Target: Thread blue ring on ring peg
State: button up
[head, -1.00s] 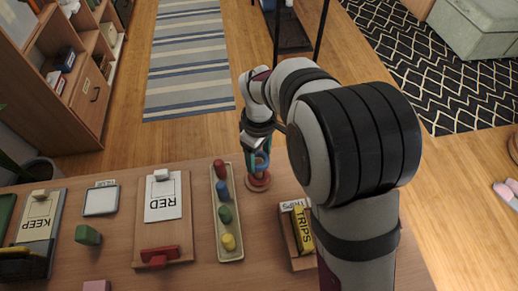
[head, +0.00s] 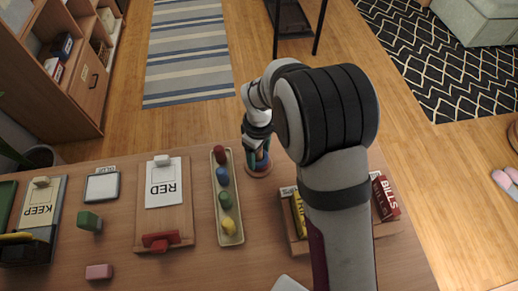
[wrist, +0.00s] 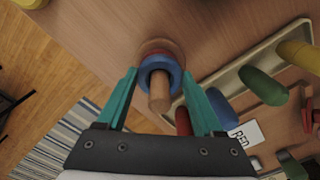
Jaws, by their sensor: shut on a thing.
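The blue ring (wrist: 146,66) is around the wooden ring peg (wrist: 160,92) in the wrist view, and the peg's end sticks out through it. A reddish ring (wrist: 166,47) shows beneath it near the round base. My gripper (wrist: 160,74) has its teal fingers on either side of the blue ring and is shut on it. In the head view my gripper (head: 258,148) is low over the peg's base (head: 258,170), near the table's far edge. There the ring is partly hidden by the gripper.
A pale tray (head: 238,238) with red, blue, green and yellow pieces stands just left of the peg. A RED clipboard (head: 180,222) lies farther left. TRIPS (head: 299,216) and BILLS (head: 385,198) boxes stand at the right, beside my arm.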

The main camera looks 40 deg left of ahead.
jog(key=o, duration=1.3)
notch_tip(320, 180, up, 16)
jog(key=shift+f, duration=0.15)
jog(key=s+d+r+m, duration=0.2)
jog(key=d+m, duration=0.3)
jog(key=d, duration=0.3)
jog(key=s+d+r+m+y, duration=0.1)
jog(key=s+d+m, duration=0.1)
jog(key=d+m, duration=0.5)
jog(key=s+d+r+m, duration=0.2)
jog(key=s+d+m, duration=0.15)
jog(key=d, duration=0.55)
jog(key=s+d+f+m, duration=0.1)
jog(key=s+m, duration=0.1)
jog(key=s+d+f+m, duration=0.1)
jog(key=s+d+m, duration=0.1)
jog(key=m, duration=0.1)
jog(key=s+d+f+m, duration=0.1)
jog(key=s+m, duration=0.2)
jog(key=shift+d+y, duration=0.3)
jog(key=shift+y, duration=0.1)
